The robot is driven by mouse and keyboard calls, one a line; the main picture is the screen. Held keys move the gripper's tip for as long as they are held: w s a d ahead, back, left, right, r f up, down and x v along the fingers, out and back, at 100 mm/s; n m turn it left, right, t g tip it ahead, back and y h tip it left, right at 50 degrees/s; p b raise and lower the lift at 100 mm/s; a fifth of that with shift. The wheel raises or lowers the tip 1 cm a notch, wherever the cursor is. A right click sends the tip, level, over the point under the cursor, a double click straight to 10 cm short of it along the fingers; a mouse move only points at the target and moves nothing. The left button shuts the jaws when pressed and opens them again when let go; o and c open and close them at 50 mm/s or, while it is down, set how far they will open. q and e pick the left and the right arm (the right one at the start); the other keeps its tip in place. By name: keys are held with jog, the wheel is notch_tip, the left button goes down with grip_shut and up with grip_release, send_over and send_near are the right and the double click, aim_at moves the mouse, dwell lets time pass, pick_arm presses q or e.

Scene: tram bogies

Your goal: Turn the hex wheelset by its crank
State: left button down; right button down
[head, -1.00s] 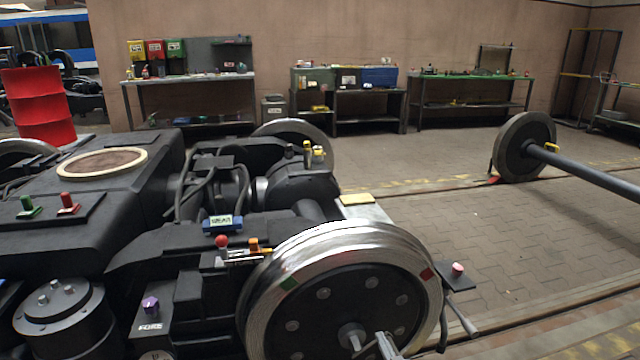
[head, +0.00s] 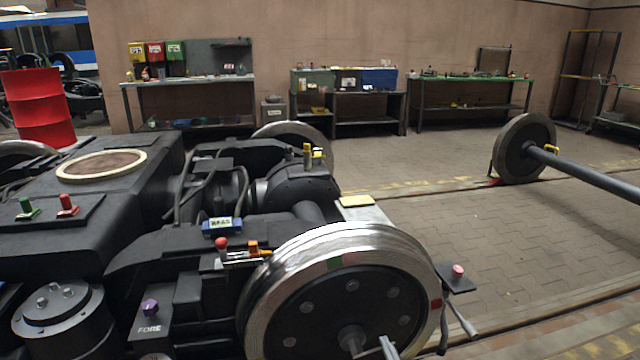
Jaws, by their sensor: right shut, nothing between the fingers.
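The wheelset's near wheel (head: 255,305) stands at the front of the black bogie, with a bright steel rim and dark bolted face. A green mark (head: 335,263) is at its upper edge and a red mark (head: 436,303) at its right edge. A grey hub stub (head: 352,338) sticks out at the bottom of the picture; I cannot clearly make out the crank. My right gripper (head: 387,347) shows as pale grey fingers just right of the hub, shut with nothing between them. I cannot tell whether it touches the crank. My left gripper is out of view.
A small plate with a pink button (head: 458,271) and a grey lever (head: 461,319) stick out right of the wheel. A blue display box (head: 222,226) sits on the bogie frame. A loose wheelset (head: 523,148) stands behind right. The paved floor between is clear.

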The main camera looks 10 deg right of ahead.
jog(key=shift+d+f, duration=0.4)
jog(key=shift+f, duration=0.05)
dwell(0.4)
jog(key=shift+d+f+b, duration=0.55)
jog(key=shift+f+b, duration=0.05)
jog(key=shift+f, duration=0.2)
dwell(0.5)
jog(key=shift+d+f+b, duration=0.15)
jog(key=shift+f+b, duration=0.25)
jog(key=shift+f, duration=0.05)
dwell(0.3)
jog(key=shift+f, duration=0.2)
jog(key=shift+r, duration=0.15)
jog(key=shift+r+p, duration=0.2)
jog(key=shift+p, duration=0.15)
